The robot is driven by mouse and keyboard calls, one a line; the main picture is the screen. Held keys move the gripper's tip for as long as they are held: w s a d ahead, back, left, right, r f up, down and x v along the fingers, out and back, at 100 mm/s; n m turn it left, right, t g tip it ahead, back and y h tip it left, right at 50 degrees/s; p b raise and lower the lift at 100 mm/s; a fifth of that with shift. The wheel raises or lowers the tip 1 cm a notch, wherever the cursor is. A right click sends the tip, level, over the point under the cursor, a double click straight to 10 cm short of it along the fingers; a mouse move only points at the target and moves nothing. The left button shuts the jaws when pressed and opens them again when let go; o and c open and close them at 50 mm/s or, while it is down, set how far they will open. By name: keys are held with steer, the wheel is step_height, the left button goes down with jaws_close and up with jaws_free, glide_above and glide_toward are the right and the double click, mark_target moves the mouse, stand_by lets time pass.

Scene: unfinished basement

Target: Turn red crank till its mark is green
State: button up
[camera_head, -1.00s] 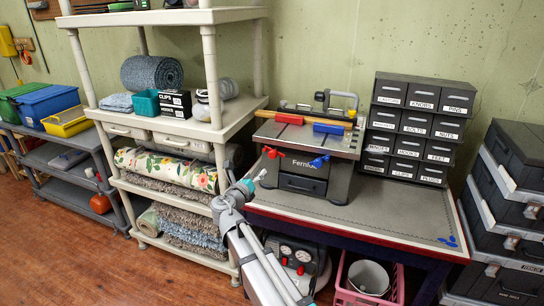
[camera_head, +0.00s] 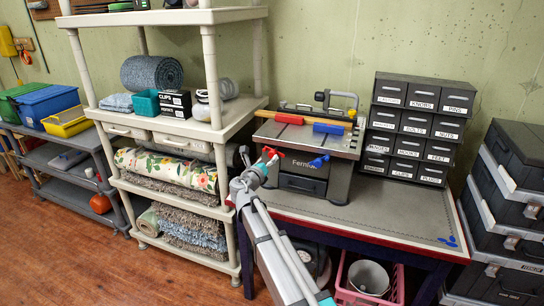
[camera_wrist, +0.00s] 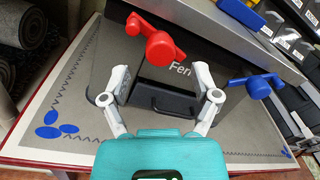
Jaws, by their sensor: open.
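The red crank (camera_head: 271,153) is on the front left of the grey bench machine (camera_head: 301,186). In the wrist view the red crank (camera_wrist: 160,46) has a round knob facing me and an arm running up and left. My gripper (camera_wrist: 161,74) is open and empty, its two fingers spread to either side below the knob, apart from it. In the head view my gripper (camera_head: 262,168) is close in front of the red crank and partly overlaps it. A blue crank (camera_wrist: 258,87) is on the right of the same machine. I see no coloured mark for the red crank.
The machine stands on a workbench (camera_head: 400,229) with a drawer cabinet (camera_head: 417,125) at its right. A cream shelf (camera_head: 219,142) stands close on the left.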

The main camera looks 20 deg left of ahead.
mark_target(271, 156)
steer(key=shift+w+d, duration=0.15)
steer(key=shift+w, duration=0.9)
steer(key=shift+w+d, duration=0.15)
steer(key=shift+w, duration=0.85)
jaws_close()
steer(key=shift+m, duration=0.4)
steer(key=m, duration=0.8)
steer(key=shift+m+p, duration=0.4)
steer(key=m, duration=0.5)
steer(key=shift+y, duration=0.3)
steer(key=m, duration=0.4)
steer(key=shift+m, duration=0.3)
